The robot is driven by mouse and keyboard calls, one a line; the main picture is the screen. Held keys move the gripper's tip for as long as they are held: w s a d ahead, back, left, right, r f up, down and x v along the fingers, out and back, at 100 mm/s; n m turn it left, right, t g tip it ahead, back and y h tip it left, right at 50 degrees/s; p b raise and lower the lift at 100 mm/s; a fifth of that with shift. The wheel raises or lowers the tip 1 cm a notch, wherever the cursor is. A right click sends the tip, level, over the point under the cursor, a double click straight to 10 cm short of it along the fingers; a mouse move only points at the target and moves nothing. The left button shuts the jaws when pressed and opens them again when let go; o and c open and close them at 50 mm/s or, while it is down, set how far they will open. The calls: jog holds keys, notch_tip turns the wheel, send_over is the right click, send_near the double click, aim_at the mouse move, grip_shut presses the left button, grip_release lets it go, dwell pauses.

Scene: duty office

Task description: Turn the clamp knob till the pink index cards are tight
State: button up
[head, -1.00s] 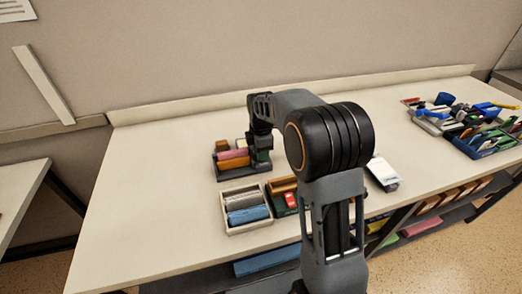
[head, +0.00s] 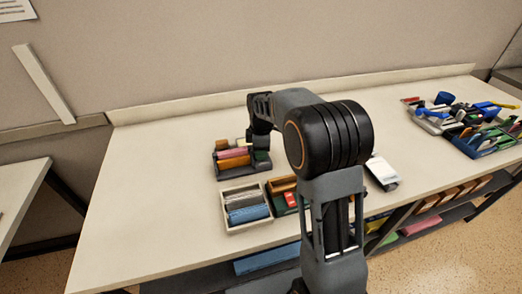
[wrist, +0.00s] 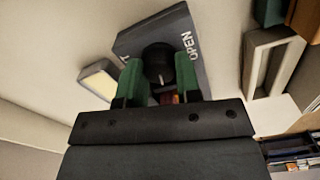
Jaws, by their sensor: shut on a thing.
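The clamp knob (wrist: 158,56) is round and black with a pale mark. It stands on a dark grey plate (wrist: 205,72) lettered "OPEN" at the right; another word at the left is mostly hidden. My gripper (wrist: 160,74) has green fingers on either side of the knob and is shut on it. The pink index cards (head: 233,153) lie in a dark holder with orange blocks in the head view. In the wrist view only a small reddish-pink sliver shows between the fingers. How tight the cards are cannot be seen.
A pale tray (head: 224,213) with grey and blue bundles stands in front of the holder. A second tray with orange and green things adjoins it, partly behind my arm. A white device (head: 382,172) lies right of my arm. Bins of stationery fill the far right.

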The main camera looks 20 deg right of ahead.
jog(key=o, duration=0.6)
jog(key=shift+r, duration=0.1)
notch_tip(320, 180, up, 14)
jog(key=shift+f, duration=0.2)
jog(key=o, duration=0.3)
jog(key=shift+n, duration=0.4)
notch_tip(320, 180, down, 14)
jog(key=n+b, duration=0.1)
jog(key=n, duration=0.3)
jog(key=shift+n, duration=0.3)
